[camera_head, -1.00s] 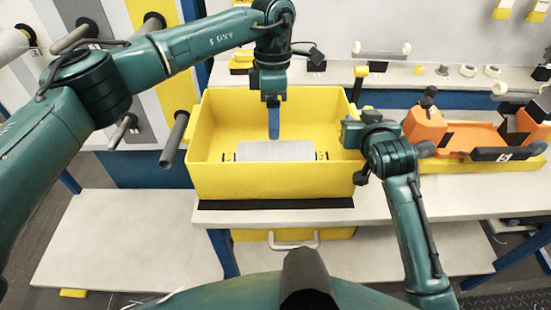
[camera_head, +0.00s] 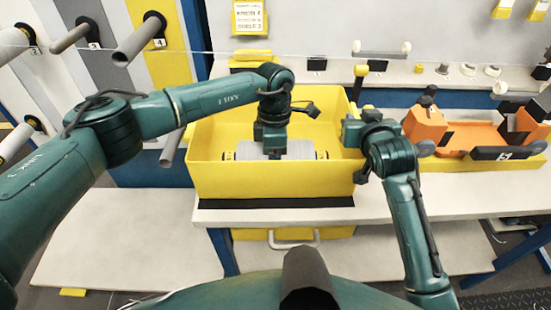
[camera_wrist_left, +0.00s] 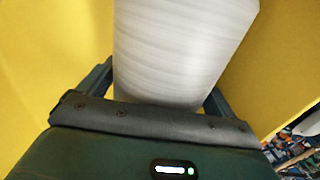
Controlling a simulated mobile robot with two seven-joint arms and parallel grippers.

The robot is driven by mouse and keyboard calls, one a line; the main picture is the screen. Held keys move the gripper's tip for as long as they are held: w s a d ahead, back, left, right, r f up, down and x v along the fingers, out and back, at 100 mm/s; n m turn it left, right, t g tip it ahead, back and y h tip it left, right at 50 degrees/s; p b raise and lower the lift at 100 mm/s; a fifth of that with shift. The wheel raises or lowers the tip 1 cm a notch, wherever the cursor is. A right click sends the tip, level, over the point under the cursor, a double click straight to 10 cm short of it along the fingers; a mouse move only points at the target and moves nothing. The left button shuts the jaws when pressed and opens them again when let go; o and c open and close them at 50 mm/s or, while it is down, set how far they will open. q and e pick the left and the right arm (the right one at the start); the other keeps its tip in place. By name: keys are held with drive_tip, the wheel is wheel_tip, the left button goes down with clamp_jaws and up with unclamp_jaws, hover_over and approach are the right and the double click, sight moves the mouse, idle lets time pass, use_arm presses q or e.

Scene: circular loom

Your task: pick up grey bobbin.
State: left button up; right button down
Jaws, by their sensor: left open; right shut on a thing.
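The grey bobbin (camera_head: 300,149) lies lengthwise across the inside of the yellow bin (camera_head: 270,182). My left gripper (camera_head: 271,150) points down into the bin and hides the bobbin's middle. In the left wrist view the pale grey bobbin (camera_wrist_left: 185,45) sits between the two open fingers of the left gripper (camera_wrist_left: 158,85), one finger on each side; whether they touch it is unclear. My right gripper (camera_head: 352,133) is at the bin's right wall and appears shut on its rim; its fingertips are hard to see.
An orange and black device (camera_head: 475,137) stands on the table right of the bin. Several grey rods (camera_head: 140,40) stick out from the striped panel at the left. A shelf (camera_head: 425,76) with small parts runs behind. The white table (camera_head: 440,190) is bare in front of the device.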

use_arm(q)
drive_tip(key=c, duration=1.2)
drive_tip(key=shift+o, duration=0.2)
drive_tip(key=shift+w+r, duration=0.1)
drive_tip(key=shift+r, duration=0.05)
wheel_tip(320, 180, up, 18)
drive_tip(key=o, duration=0.9)
drive_tip(key=c, duration=1.1)
drive_tip(key=shift+r, duration=0.15)
drive_tip(key=shift+c, duration=1.3)
drive_tip(key=shift+r, duration=3.85)
drive_tip(key=shift+c, duration=0.4)
